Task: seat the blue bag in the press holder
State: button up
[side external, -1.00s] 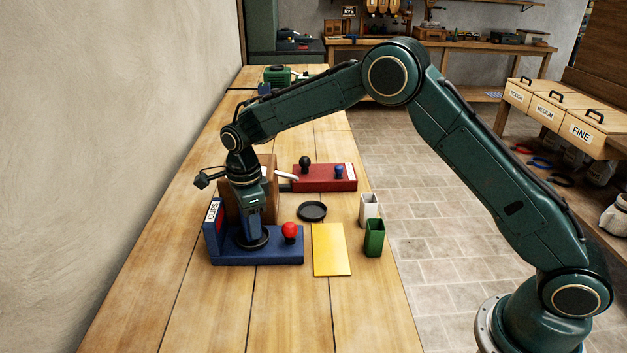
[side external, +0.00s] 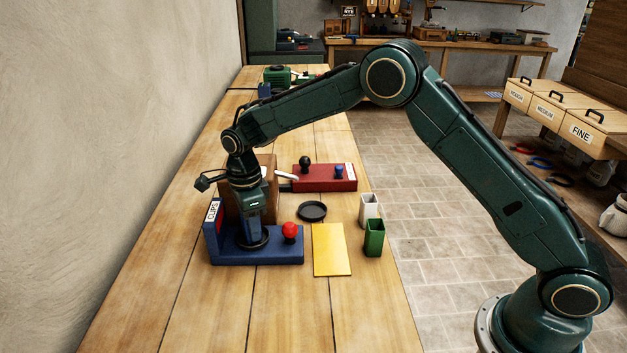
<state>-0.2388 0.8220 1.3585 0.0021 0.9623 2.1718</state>
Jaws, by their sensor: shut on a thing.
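The blue bag (side external: 254,216) is upright, a small dark blue shape mostly covered by my gripper (side external: 250,212). My gripper points down and is shut on the bag. The bag's lower end is at a black round holder (side external: 257,243) on the blue press base (side external: 228,256) with an upright back plate labelled CLIPS. I cannot tell whether the bag rests fully on the holder's floor. A red knob (side external: 290,231) stands on the base just right of the holder.
A brown wooden block (side external: 267,168) stands close behind my gripper. A red base (side external: 325,178) with knobs lies beyond. The table front is clear.

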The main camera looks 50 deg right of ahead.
jog(key=shift+f, duration=0.3)
jog(key=o, duration=0.8)
jog(key=shift+c, duration=0.2)
jog(key=shift+r, duration=0.15)
jog(key=shift+r, duration=5.4)
